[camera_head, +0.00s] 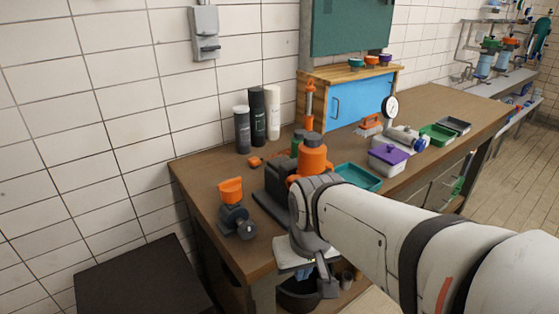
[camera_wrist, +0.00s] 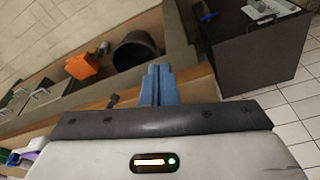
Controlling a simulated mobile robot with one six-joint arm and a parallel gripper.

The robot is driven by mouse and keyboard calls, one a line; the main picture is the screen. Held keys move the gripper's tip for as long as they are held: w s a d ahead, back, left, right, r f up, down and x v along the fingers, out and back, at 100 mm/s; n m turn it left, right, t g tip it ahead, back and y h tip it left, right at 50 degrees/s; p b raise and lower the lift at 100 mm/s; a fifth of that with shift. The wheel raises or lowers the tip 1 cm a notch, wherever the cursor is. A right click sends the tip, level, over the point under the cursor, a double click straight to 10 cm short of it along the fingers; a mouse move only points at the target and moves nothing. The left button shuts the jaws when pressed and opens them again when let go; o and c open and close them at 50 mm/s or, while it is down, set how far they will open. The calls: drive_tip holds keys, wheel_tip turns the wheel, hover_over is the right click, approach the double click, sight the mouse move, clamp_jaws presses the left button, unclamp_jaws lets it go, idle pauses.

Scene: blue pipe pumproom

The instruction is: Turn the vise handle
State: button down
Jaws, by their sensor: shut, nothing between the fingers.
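A small grey device with an orange top (camera_head: 231,190) and a round dark knob (camera_head: 247,230) stands at the bench's front left corner; it looks like the vise, but I cannot clearly make out its handle. My gripper (camera_head: 322,270) hangs at the bench's front edge, to the right of this device and apart from it. In the wrist view its blue fingers (camera_wrist: 158,84) are together and empty. The vise cannot be made out for certain in the wrist view.
A dark machine (camera_head: 276,184) with orange parts stands behind my gripper on the bench (camera_head: 205,172). Bottles (camera_head: 257,115) stand by the wall. A teal tray (camera_head: 362,177) and purple-lidded box (camera_head: 388,158) lie right. A dark box (camera_head: 145,278) stands at lower left.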

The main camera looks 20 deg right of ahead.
drive_tip(key=w+d+r+n+g+h+p, duration=0.1)
drive_tip(key=w+d+r+n+p, duration=0.1)
drive_tip(key=w+d+r+p, duration=0.35)
drive_tip(key=w+d+r+n+g+h+p, duration=0.1)
drive_tip(key=w+d+r+p, duration=0.1)
drive_tip(key=w+r+p, duration=0.75)
drive_tip(key=d+f, duration=0.1)
drive_tip(key=f, duration=0.2)
drive_tip(key=s+d+f, duration=0.1)
drive_tip(key=f, duration=0.2)
drive_tip(key=d+f+b, duration=0.1)
drive_tip(key=d+f, duration=0.1)
drive_tip(key=f, duration=0.1)
drive_tip(key=shift+s+d+f, duration=0.1)
drive_tip(key=shift+s+f, duration=0.1)
drive_tip(key=shift+s, duration=0.05)
drive_tip(key=shift+w+d+f, duration=0.1)
drive_tip(key=shift+d+f, duration=0.2)
drive_tip(key=shift+d, duration=0.15)
